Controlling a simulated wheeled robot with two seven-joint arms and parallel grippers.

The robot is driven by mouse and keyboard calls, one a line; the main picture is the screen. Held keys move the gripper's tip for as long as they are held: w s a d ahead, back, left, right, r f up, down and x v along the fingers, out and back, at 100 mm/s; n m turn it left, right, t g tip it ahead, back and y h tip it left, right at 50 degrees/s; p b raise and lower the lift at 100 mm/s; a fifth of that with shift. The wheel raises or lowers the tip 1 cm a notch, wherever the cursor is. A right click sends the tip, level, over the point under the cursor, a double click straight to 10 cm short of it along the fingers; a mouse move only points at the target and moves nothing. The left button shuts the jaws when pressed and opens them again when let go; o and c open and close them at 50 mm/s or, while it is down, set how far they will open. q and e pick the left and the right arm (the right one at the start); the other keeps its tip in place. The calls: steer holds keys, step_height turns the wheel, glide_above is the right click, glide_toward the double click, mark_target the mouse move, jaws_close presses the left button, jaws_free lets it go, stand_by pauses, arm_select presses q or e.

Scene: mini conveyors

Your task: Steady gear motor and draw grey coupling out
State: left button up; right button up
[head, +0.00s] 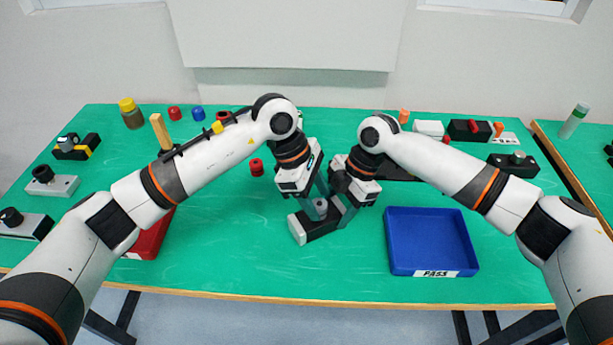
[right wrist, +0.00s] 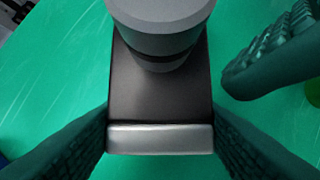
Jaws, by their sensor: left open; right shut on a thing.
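The gear motor (head: 318,227), a dark block with a silver end, lies on the green table near the middle. In the right wrist view the gear motor (right wrist: 160,95) sits between the fingers of my right gripper (right wrist: 160,135), which is shut on its sides; this gripper also shows in the head view (head: 342,216). The grey coupling (right wrist: 162,25), a round stepped piece, stands upright on the motor; its top (head: 320,203) shows in the head view. My left gripper (head: 315,203) is open by the coupling. One of its fingers shows beside the coupling, apart from it, in the right wrist view.
A blue tray marked PASS (head: 432,242) stands to the right of the motor. A red tray (head: 152,236) is at left, partly behind my left arm. The front middle of the table is clear.

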mark_target(320, 203)
arm_select(q)
steer(key=shift+x, duration=1.15)
arm_select(e)
steer(key=shift+s+f, duration=0.2)
steer(key=shift+f, duration=0.1)
arm_select(q)
steer(key=c, duration=1)
steer(key=shift+c, duration=0.2)
steer(key=shift+r, duration=0.25)
steer(key=shift+r, duration=2.35)
arm_select(e)
steer(key=o, duration=1)
arm_select(q)
steer(key=shift+w, duration=0.1)
arm_select(e)
steer(key=o, duration=0.4)
steer(key=shift+w, duration=0.1)
steer(key=shift+c, duration=0.2)
